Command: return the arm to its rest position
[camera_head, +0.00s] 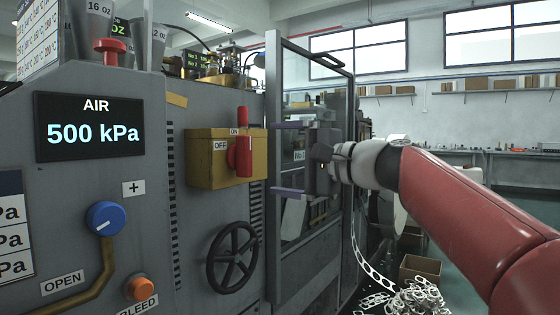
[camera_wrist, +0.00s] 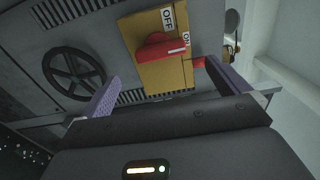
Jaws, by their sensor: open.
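My gripper (camera_head: 287,158) is open and empty in front of the grey forming machine (camera_head: 205,210), at the end of my red and white arm. Its two purple fingers stand wide apart, one above the other, in the head view. In the wrist view my gripper (camera_wrist: 165,92) has a finger at each side with nothing between them. A yellow switch box (camera_head: 205,175) with a red handle (camera_head: 242,150) is just left of the fingers. The handle points up by the ON label. The box also shows in the wrist view (camera_wrist: 150,75).
A black handwheel (camera_head: 232,257) is below the switch box. A framed clear door (camera_head: 312,80) stands behind my gripper. The AIR display (camera_head: 90,126) reads 500 kPa, above a blue knob (camera_head: 105,218). A cardboard box (camera_head: 420,268) and metal scrap (camera_head: 412,298) lie on the floor under my arm.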

